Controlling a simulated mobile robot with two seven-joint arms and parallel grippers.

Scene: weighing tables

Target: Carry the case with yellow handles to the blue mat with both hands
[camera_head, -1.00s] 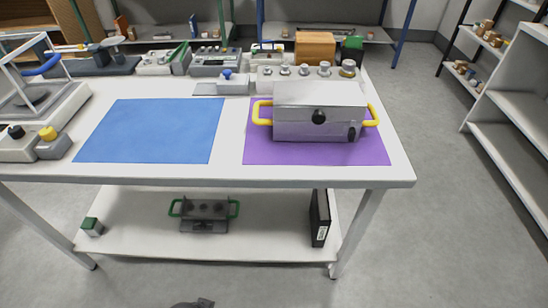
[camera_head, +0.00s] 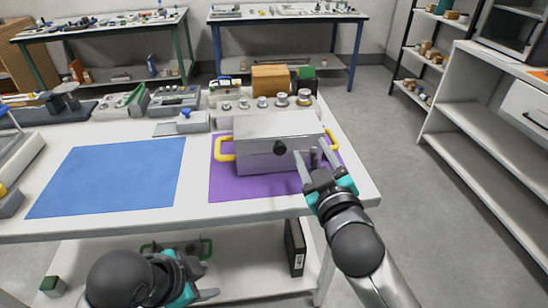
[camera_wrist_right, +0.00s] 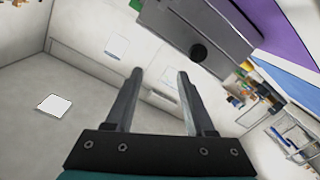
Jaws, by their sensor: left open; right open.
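The grey case (camera_head: 260,158) stands upright on the purple mat (camera_head: 240,188) on the table. Its left yellow handle (camera_head: 225,149) and right yellow handle (camera_head: 332,139) stick out at its sides. The blue mat (camera_head: 110,180) lies flat and empty to the left. My right gripper (camera_head: 314,160) is open and empty at the case's front right, overlapping it in the head view; contact cannot be told. In the right wrist view the case (camera_wrist_right: 185,25) lies beyond the open fingers (camera_wrist_right: 157,75). My left gripper (camera_head: 207,280) is open and empty, low in front of the table.
Weights (camera_head: 262,102) and a wooden box (camera_head: 278,78) stand behind the case. A small scale (camera_head: 184,122) stands between the mats at the back. The lower shelf holds a black binder (camera_head: 295,247) and a green-handled object (camera_head: 205,247). A shelf unit (camera_head: 465,140) stands at right.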

